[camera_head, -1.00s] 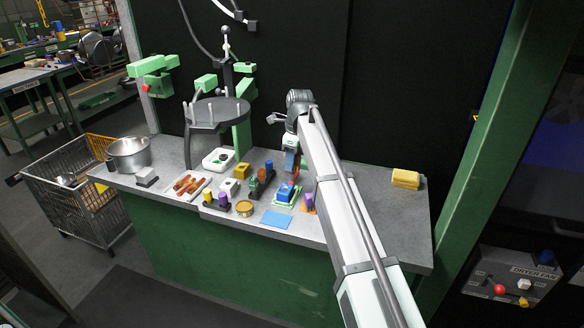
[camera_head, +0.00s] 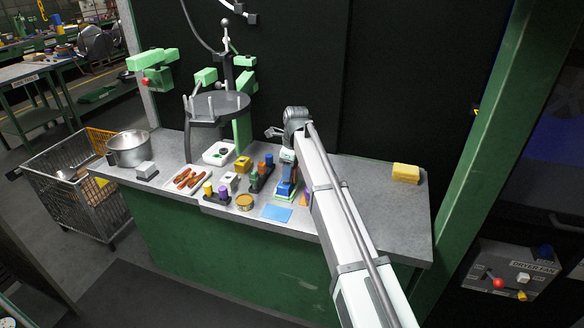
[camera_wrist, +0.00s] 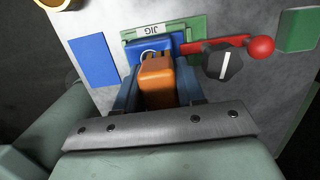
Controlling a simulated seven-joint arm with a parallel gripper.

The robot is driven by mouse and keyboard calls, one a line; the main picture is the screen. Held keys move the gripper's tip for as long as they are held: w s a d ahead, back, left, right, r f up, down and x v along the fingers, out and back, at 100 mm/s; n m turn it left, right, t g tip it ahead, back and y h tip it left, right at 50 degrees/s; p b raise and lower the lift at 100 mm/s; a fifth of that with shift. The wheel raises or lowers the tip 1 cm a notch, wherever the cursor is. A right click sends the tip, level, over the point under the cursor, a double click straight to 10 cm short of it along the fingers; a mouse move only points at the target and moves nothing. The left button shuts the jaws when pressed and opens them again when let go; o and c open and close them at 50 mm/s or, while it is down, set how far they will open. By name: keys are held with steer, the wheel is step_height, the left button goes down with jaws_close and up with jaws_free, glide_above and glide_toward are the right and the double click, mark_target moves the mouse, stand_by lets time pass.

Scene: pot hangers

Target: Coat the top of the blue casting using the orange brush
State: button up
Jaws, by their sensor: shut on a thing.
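The orange brush (camera_wrist: 157,80) shows in the wrist view between the two dark blue fingers of my gripper (camera_wrist: 158,95), which is shut on it. The blue casting (camera_wrist: 142,46) lies just beyond the brush, in the green jig (camera_wrist: 192,27) labelled "JIG". The brush hides part of the casting's top, and I cannot tell whether they touch. In the head view my gripper (camera_head: 287,172) is low over the blue casting (camera_head: 284,190), and the brush cannot be made out there.
A red lever with a ball knob (camera_wrist: 261,47) and a black knob (camera_wrist: 223,62) are right of the casting. A blue sheet (camera_wrist: 95,60) lies left. Several coloured parts, a tray of brown pieces (camera_head: 189,181) and a tin (camera_head: 244,202) crowd the bench. A yellow sponge (camera_head: 405,173) lies right.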

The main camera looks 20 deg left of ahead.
steer(key=shift+a+f, duration=0.35)
steer(key=shift+a, duration=1.3)
steer(key=shift+d, duration=2.25)
steer(key=a, duration=0.5)
steer(key=d, duration=0.5)
steer(key=shift+s+a, duration=0.45)
steer(key=shift+a, duration=0.35)
steer(key=shift+s+a, duration=0.4)
steer(key=shift+a, duration=0.4)
steer(key=shift+s+a, duration=0.45)
steer(key=shift+a, duration=0.35)
steer(key=shift+d, duration=2)
steer(key=shift+a, duration=1.95)
steer(key=shift+d, duration=2.25)
steer(key=shift+a, duration=2.15)
steer(key=shift+a+r, duration=0.15)
step_height(320, 180, up, 8)
